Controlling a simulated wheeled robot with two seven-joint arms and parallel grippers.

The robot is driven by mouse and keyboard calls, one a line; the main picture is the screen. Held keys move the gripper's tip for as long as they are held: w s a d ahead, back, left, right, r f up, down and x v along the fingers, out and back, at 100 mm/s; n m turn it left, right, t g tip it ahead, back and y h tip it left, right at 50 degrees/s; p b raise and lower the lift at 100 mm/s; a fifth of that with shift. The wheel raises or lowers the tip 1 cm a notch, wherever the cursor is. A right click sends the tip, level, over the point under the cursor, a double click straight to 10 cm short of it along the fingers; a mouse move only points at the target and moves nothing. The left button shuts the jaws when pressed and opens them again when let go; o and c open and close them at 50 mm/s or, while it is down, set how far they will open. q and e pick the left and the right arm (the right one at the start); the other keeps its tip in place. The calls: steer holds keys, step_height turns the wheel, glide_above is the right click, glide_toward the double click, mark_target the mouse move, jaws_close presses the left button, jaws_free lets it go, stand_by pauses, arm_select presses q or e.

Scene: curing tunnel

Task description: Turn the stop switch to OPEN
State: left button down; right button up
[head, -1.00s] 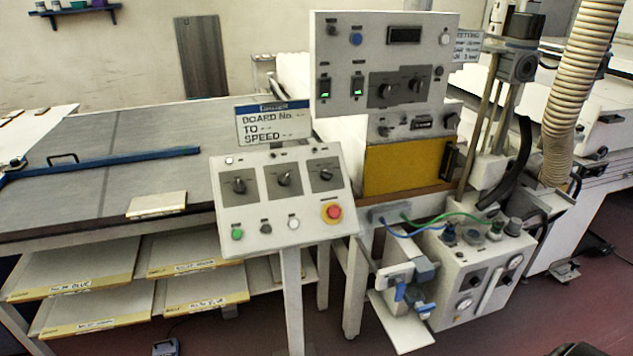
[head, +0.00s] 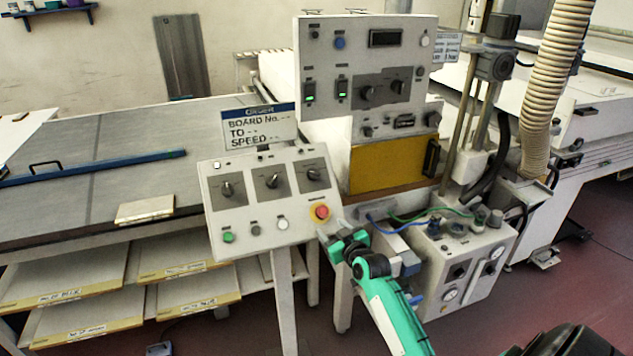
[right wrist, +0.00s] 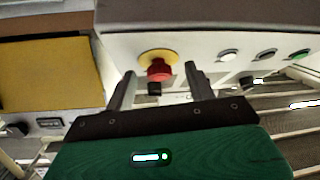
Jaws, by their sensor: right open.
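The sloping control panel (head: 232,200) holds a red mushroom button (head: 320,212) on a yellow ring at its lower right corner. Three black rotary knobs on grey plates sit above it, the left one (head: 227,189), the middle one (head: 273,181) and the right one (head: 314,174). I cannot read which one is labelled as the stop switch. My right gripper (head: 335,237) is open and empty, just below and right of the red button. In the right wrist view the red button (right wrist: 159,69) shows beyond and between the spread fingers (right wrist: 160,88), apart from them. My left gripper is out of view.
An upright panel (head: 366,60) with more switches stands behind, above a yellow plate (head: 390,165). Blue and green hoses run to a white unit (head: 468,262) at right. A sign (head: 259,127) stands behind the control panel. Shelves with boards (head: 70,285) lie left below.

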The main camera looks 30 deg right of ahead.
steer(key=t, duration=0.2)
glide_toward(315, 175)
steer(key=s, duration=0.5)
steer(key=w+p, duration=0.1)
steer(key=w, duration=0.3)
steer(key=w+p, duration=0.1)
steer(key=w, duration=0.3)
steer(key=w+p, duration=0.1)
steer(key=w, duration=0.2)
steer(key=shift+w+d+r, duration=0.2)
steer(key=shift+w+d, duration=0.1)
steer(key=shift+w, duration=0.1)
steer(key=shift+w+d, duration=0.1)
steer(key=shift+w, duration=0.8)
steer(key=shift+c, duration=0.2)
